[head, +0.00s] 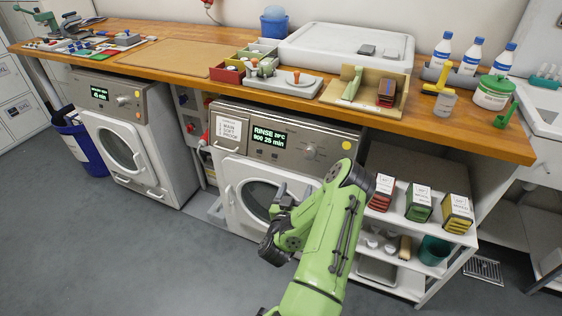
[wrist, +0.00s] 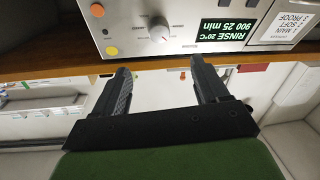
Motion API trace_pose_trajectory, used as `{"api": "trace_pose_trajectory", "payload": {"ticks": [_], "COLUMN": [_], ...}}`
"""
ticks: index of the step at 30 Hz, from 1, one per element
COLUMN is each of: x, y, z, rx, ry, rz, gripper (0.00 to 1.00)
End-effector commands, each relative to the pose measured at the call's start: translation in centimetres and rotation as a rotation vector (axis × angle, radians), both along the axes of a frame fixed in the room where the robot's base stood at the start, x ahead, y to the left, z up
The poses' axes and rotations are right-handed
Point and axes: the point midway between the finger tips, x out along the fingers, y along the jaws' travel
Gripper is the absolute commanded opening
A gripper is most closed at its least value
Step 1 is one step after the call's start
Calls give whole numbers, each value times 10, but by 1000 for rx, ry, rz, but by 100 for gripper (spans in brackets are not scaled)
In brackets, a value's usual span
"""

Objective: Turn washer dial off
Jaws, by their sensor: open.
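The right washer (head: 230,170) is white with a grey control panel. Its lit display (head: 269,137) reads RINSE 20°C, 900, 25 min; the display also shows in the wrist view (wrist: 229,28). Its round grey dial (head: 309,153) is beside the display. In the wrist view the dial (wrist: 159,30) lies just beyond the fingertips, roughly in line with the gap between them. My gripper (head: 280,205) is in front of the washer door, below the panel in the head view.
A second washer (head: 165,150) with a lit display stands at the left. A wooden worktop (head: 330,108) runs above both machines. An orange button (wrist: 97,10) and a small light (wrist: 112,51) sit near the dial. A shelf with boxes (head: 382,190) stands to the right.

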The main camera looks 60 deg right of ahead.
Motion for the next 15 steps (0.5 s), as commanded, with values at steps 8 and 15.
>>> {"api": "trace_pose_trajectory", "payload": {"ticks": [8, 15], "x": [6, 13], "y": [-15, -49], "z": [10, 2], "rx": [-3, -10], "ry": [-4, -3], "rz": [2, -2], "gripper": [74, 74]}}
